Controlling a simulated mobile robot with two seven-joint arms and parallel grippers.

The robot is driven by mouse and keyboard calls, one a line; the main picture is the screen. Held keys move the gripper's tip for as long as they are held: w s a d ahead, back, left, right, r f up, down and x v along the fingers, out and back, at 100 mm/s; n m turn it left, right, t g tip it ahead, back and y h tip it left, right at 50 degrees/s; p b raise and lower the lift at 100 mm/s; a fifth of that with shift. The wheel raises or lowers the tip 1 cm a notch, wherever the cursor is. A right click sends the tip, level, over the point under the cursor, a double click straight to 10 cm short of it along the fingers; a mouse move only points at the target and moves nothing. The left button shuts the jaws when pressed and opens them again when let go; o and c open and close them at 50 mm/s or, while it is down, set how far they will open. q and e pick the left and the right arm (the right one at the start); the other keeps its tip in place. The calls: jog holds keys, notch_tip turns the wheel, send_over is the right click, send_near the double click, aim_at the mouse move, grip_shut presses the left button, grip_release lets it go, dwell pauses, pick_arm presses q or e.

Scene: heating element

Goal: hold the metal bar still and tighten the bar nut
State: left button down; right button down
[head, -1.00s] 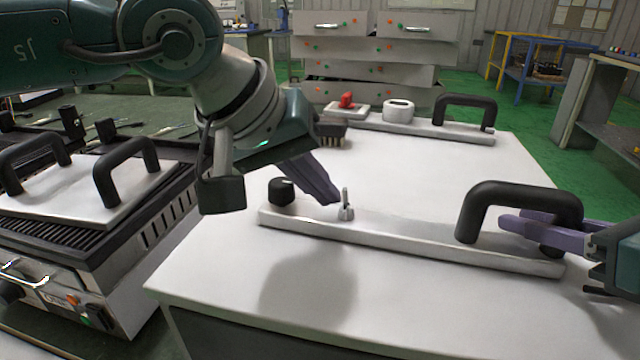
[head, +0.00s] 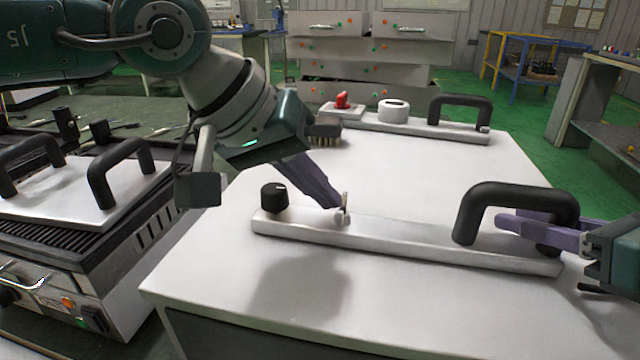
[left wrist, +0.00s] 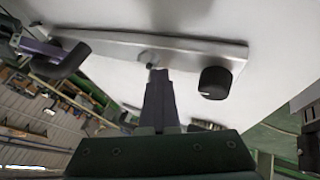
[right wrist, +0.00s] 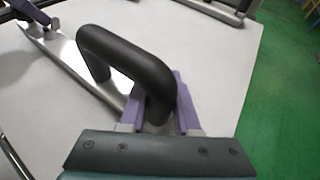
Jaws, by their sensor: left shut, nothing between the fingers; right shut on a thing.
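The metal bar (head: 400,240) lies flat on the white table, with a black knob (head: 274,197) at its left end and a black handle (head: 515,200) at its right end. The bar nut (head: 342,214), a small metal wing-shaped piece, stands on the bar near the knob. My left gripper (head: 334,203) is shut and empty, its tips right at the nut; whether they touch it I cannot tell. In the left wrist view the nut (left wrist: 149,58) is just beyond the fingertips. My right gripper (head: 510,222) is shut on the handle's right leg, also seen in the right wrist view (right wrist: 155,110).
A second bar (head: 415,128) with a black handle, a white round piece (head: 393,110) and a red knob (head: 342,99) lies at the table's back. A brush (head: 325,132) is beside it. A grill (head: 120,245) stands to the left. The table's middle is clear.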

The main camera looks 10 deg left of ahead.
pick_arm(q)
jog(key=shift+s+d+r, duration=0.15)
jog(key=shift+s+d, duration=0.15)
jog(key=shift+d, duration=0.15)
jog(key=s+a+f+v, duration=0.1)
jog(key=s+f+v, duration=0.1)
jog(key=v, duration=1)
jog(key=shift+m, duration=0.3)
jog(key=x, duration=0.9)
jog(key=shift+s+d+f, duration=0.1)
jog(key=shift+d+f, duration=0.1)
jog(key=shift+d, duration=0.2)
